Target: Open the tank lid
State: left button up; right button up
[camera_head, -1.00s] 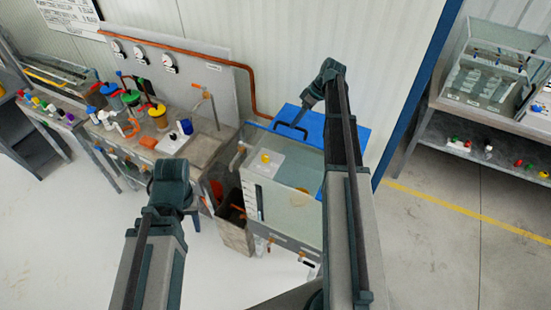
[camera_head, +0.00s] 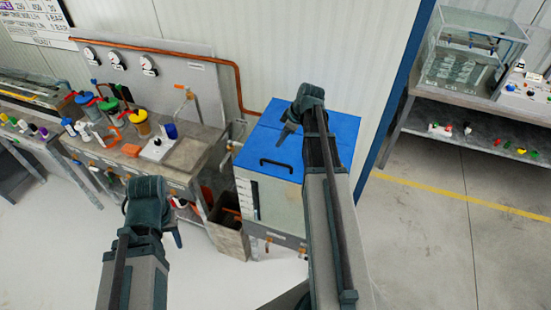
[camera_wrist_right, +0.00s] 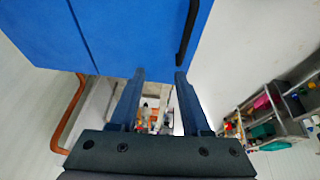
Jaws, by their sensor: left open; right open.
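A black bar handle (camera_head: 277,165) sits near the lid's front edge. In the right wrist view the lid (camera_wrist_right: 130,30) fills the upper left, with the handle (camera_wrist_right: 187,35) just beyond the right fingertip. My right gripper (camera_head: 285,133) is above the lid, behind the handle. Its fingers (camera_wrist_right: 159,75) are apart with nothing gripped. My left gripper (camera_head: 176,236) is low, left of the tank, partly hidden by its own wrist; it is open.
A workbench (camera_head: 198,150) with colored-lid containers and gauges stands left of the tank. An open bin (camera_head: 228,238) stands at the tank's left side. A copper pipe (camera_head: 238,80) runs behind. A shelf (camera_head: 480,105) with a glass tank is at right. The floor between is clear.

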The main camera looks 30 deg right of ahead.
jog(key=shift+t+h, duration=0.4)
jog(key=shift+h, duration=0.2)
jog(key=f+b, duration=0.1)
jog(key=s+a+f+b, duration=0.1)
jog(key=f, duration=0.1)
jog(key=f+b, duration=0.1)
jog(key=shift+s+a+f+b, duration=0.15)
jog(key=shift+s+a+b, duration=0.15)
jog(key=shift+s, duration=0.05)
jog(key=shift+s+f+b, duration=0.1)
jog(key=shift+f+b, duration=0.3)
jog(key=shift+f, duration=0.05)
jog(key=shift+a, duration=0.1)
